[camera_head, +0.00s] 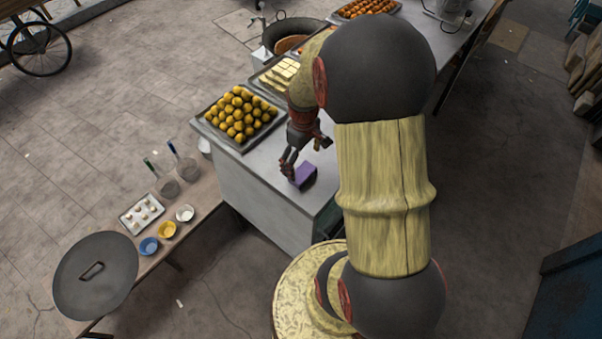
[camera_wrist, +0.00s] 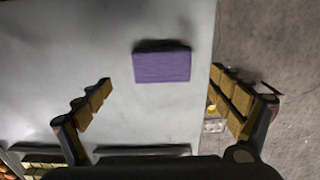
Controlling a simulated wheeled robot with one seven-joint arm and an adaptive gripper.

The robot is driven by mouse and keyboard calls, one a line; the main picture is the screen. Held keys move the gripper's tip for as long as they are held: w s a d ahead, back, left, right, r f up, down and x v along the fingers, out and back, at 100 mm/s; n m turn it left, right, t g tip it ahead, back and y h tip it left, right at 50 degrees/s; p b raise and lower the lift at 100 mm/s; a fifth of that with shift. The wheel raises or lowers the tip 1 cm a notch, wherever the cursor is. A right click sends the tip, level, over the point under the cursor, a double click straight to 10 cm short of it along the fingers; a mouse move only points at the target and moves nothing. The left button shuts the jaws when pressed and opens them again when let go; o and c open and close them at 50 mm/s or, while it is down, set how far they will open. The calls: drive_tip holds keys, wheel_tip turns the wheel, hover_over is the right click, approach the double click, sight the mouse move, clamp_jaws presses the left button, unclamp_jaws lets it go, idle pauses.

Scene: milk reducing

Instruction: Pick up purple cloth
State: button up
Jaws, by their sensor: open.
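The purple cloth (camera_head: 304,175) lies folded on the grey metal counter (camera_head: 245,170), near its front end. In the wrist view the cloth (camera_wrist: 162,64) is a flat purple rectangle beyond the fingertips, between the lines of the two fingers. My gripper (camera_head: 304,156) is just above the counter beside the cloth. In the wrist view my gripper (camera_wrist: 163,82) has its fingers spread wide, with nothing between them. I cannot tell the exact height of the fingers above the cloth.
A tray of yellow balls (camera_head: 238,115) and a tray of pale blocks (camera_head: 280,76) stand on the counter behind my gripper. A wok (camera_head: 290,32) is farther back. A low wooden bench holds small bowls (camera_head: 166,230), glasses and a large dark lid (camera_head: 95,280). The counter around the cloth is clear.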

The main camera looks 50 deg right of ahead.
sight(303, 172)
drive_tip(key=shift+s+a+f+p, duration=0.1)
drive_tip(key=shift+f+p, duration=0.15)
drive_tip(key=shift+f, duration=1)
drive_tip(key=shift+a+f+p, duration=0.1)
drive_tip(key=shift+f+p, duration=0.1)
drive_tip(key=shift+f, duration=1.05)
drive_tip(key=c, duration=1.1)
drive_tip(key=shift+c, duration=0.7)
drive_tip(key=shift+d+r, duration=0.1)
drive_tip(key=shift+r, duration=0.35)
wheel_tip(303, 172, up, 2)
drive_tip(key=shift+r+b, duration=0.25)
drive_tip(key=shift+b, duration=0.25)
drive_tip(key=s+a+r+b, duration=0.1)
drive_tip(key=s+a+r, duration=0.5)
drive_tip(key=s+r, duration=0.3)
drive_tip(key=s, duration=0.3)
drive_tip(key=shift+s+r+b, duration=0.3)
drive_tip(key=shift+s, duration=0.05)
